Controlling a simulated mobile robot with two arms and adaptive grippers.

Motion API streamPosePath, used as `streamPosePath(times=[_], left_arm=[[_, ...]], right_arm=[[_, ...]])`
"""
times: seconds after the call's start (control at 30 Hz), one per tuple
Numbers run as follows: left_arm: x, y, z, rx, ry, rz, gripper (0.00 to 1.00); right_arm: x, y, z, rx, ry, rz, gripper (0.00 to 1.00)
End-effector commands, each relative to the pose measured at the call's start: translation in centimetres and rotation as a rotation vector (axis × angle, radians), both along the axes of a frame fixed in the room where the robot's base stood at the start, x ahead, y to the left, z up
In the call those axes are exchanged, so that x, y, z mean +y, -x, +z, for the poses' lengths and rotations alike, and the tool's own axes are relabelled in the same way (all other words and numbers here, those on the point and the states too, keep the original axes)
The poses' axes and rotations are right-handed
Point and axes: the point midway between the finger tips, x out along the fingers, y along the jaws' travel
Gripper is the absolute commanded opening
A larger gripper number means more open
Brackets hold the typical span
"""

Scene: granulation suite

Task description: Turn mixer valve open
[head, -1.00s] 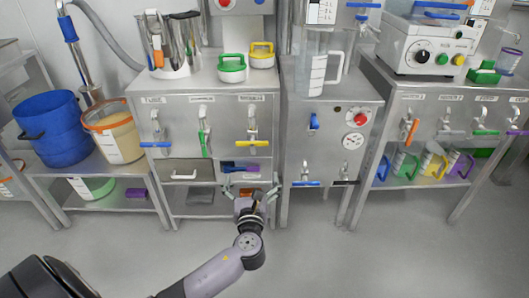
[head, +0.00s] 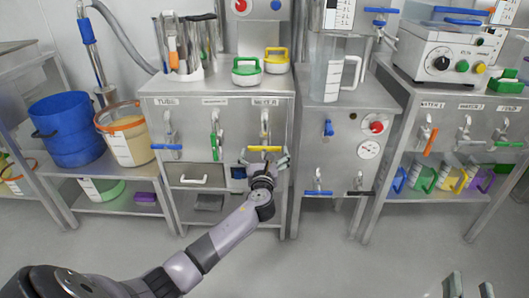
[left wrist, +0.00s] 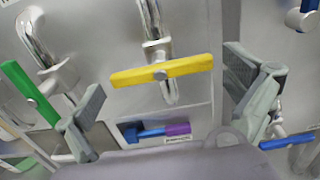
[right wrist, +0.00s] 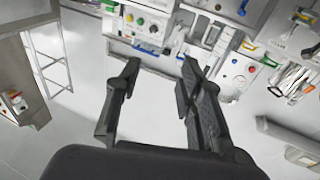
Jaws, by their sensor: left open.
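The yellow valve handle (head: 264,149) lies crosswise, roughly level, under the rightmost tap on the middle cabinet. The label above it is too small to read surely. In the left wrist view the yellow handle (left wrist: 162,71) sits between the spread fingers, a little beyond their tips. My left gripper (head: 264,160) is open and empty, just in front of and slightly below the handle, with no contact visible. My right gripper (right wrist: 158,66) is open and empty; its fingertips show at the bottom right of the head view.
A green handle (head: 214,147) hangs upright left of the yellow one, and a blue handle (head: 166,147) lies level farther left. The neighbouring cabinet has a blue tap handle (head: 318,193) and a gauge (head: 368,149). The floor in front is clear.

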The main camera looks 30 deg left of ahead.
Motion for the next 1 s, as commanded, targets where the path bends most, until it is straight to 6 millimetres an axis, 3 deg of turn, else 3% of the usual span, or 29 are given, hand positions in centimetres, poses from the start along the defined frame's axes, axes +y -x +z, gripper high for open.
streamPosePath(times=[0.3, 0.67, 1.0], left_arm=[[1.1, -1.9, -0.1, 0.0, 0.0, 0.0, 1.0], [1.3, -2.0, 0.0, 0.001, 0.001, 0.0, 1.0], [1.2, -2.0, 0.0, 0.001, 0.001, 0.0, 0.77]], right_arm=[[0.3, 0.6, 3.3, -0.182, -0.048, 0.011, 0.36], [0.3, 0.7, 3.7, -0.203, -0.055, 0.012, 0.36], [0.3, 0.7, 3.7, -0.203, -0.054, 0.011, 0.36]])
